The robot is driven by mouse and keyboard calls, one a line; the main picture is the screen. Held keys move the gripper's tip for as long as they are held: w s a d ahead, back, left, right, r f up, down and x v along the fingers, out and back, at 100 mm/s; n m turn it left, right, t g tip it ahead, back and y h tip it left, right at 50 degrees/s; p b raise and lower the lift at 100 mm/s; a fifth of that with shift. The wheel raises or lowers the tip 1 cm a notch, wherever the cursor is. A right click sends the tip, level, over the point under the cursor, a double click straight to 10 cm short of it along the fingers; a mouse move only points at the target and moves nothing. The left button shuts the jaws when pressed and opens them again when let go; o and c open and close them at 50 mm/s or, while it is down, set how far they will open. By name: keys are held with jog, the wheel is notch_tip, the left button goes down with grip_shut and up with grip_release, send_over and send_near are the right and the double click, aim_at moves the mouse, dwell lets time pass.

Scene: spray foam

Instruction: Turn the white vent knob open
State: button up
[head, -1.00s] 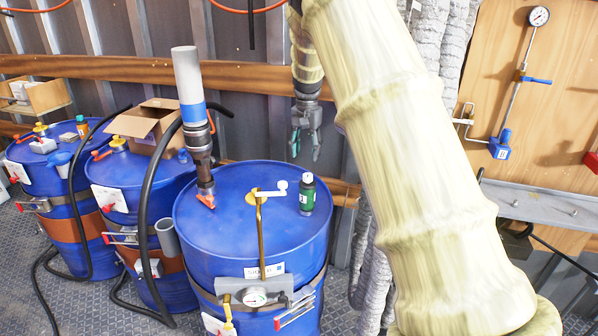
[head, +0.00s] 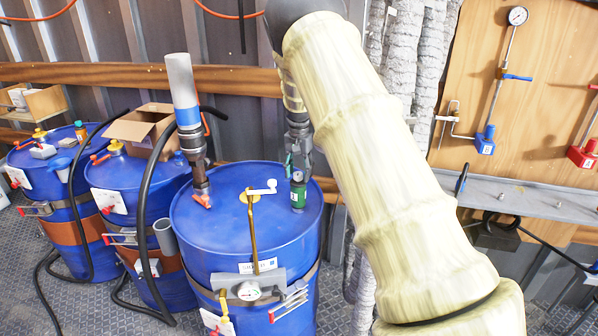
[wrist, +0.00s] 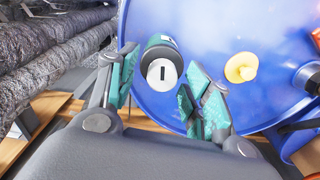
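A dark bottle with a green label (head: 298,198) stands on the drum top, right of the knob. My gripper (head: 297,176) is over the bottle, pointing down. In the wrist view my gripper (wrist: 158,85) is open, its teal finger pads either side of the bottle's silver top (wrist: 161,74). Whether a pad touches the bottle is unclear.
An upright pipe with a blue band (head: 184,100) rises from the drum's left side. More blue drums, a cardboard box (head: 140,125) and black hoses lie left. A grey shelf (head: 530,198) is at right.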

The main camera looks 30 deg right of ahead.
jog(key=shift+w+f, duration=0.35)
jog(key=c, duration=0.3)
jog(key=shift+w, duration=0.1)
jog(key=c, duration=0.3)
jog(key=shift+d, duration=0.1)
jog(key=shift+c, duration=1.2)
jog(key=shift+s+r, duration=0.2)
jog(key=shift+s, duration=0.1)
jog(key=shift+n+p, duration=0.3)
jog(key=shift+w+f, duration=0.1)
jog(key=o, duration=1)
